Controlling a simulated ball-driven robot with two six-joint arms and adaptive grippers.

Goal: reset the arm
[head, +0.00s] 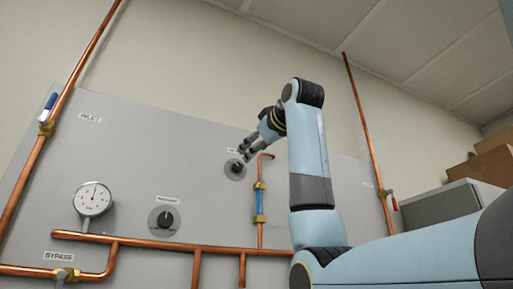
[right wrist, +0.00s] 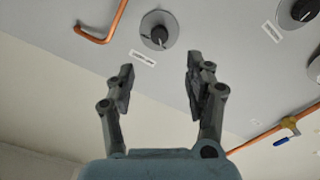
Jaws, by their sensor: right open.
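My right arm rises from the lower right in the head view. Its gripper (head: 245,149) is near the upper middle of the grey panel (head: 135,150), by a small dark knob (head: 236,169). In the right wrist view the right gripper (right wrist: 158,85) has its two fingers spread, with nothing between them. The same knob (right wrist: 158,35) with its round grey plate lies beyond the fingertips, apart from them. A small label sits beside it. My left gripper does not show.
Copper pipes run along the panel, with a dial gauge (head: 93,199), a larger knob (head: 164,220), a blue-handled valve (head: 47,112) at the left and a red-handled valve (head: 391,198) at the right. Cardboard boxes (head: 487,160) stand on a grey cabinet (head: 440,207) at the right.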

